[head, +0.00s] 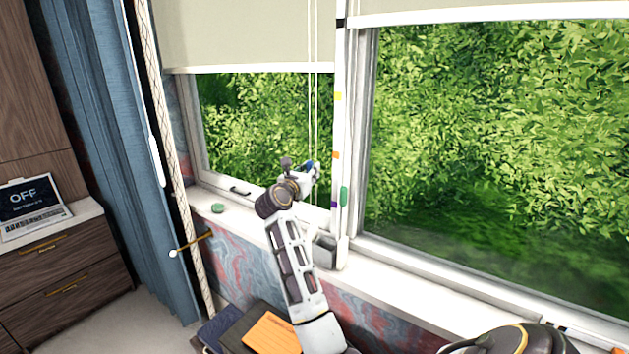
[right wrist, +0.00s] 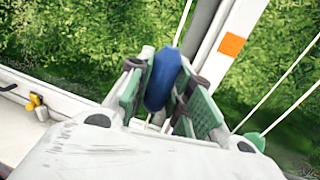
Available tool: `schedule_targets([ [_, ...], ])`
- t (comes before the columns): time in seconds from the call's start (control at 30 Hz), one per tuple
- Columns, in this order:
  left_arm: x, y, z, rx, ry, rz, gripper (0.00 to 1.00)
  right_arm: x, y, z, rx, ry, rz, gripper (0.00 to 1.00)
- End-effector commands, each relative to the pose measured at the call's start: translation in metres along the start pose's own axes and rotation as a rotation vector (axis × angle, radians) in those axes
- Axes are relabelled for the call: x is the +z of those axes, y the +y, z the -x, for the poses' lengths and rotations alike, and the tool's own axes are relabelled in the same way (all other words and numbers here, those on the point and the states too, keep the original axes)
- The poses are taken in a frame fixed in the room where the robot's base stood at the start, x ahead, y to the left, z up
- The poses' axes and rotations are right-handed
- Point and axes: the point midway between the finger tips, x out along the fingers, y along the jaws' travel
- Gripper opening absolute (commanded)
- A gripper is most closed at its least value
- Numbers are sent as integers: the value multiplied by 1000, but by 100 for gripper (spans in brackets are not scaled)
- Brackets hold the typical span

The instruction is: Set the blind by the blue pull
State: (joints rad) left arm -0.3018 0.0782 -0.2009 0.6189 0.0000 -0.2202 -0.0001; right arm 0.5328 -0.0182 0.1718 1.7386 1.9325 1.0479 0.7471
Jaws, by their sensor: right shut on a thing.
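The blue pull (head: 309,167) hangs on a thin white cord (head: 311,110) in front of the left window. My right gripper (head: 312,173) is shut on it. In the right wrist view the blue pull (right wrist: 161,79) sits between the green-padded fingers (right wrist: 168,97), with cord above and below it. The left beige blind (head: 245,35) has its lower edge across the upper part of the left window. The right blind (head: 480,6) shows only at the top. Coloured marks, including yellow (head: 337,96) and orange (head: 335,155), line the white post between the windows. My left gripper is out of view.
A small grey box (head: 326,252) and a green disc (head: 217,208) are on the white sill. A blue curtain (head: 100,130) and a thick rope (head: 170,120) hang at left. An orange book (head: 271,334) lies below. A laptop (head: 30,205) reading "OFF" stands on the cabinet.

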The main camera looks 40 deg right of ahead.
Motion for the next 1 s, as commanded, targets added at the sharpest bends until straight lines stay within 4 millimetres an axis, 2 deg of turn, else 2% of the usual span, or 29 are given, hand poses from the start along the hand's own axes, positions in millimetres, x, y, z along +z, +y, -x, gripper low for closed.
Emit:
schedule_targets([
  [0.03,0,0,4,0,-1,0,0,9,3,-1,0,0,-3,0],
  [0.3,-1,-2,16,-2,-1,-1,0,41,8,-4,0,-2,-4,0],
  [0.8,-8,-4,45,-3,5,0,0,116,8,-4,-1,-4,-4,0],
  [1.0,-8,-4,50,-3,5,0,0,129,8,-4,-1,-3,-2,0],
])
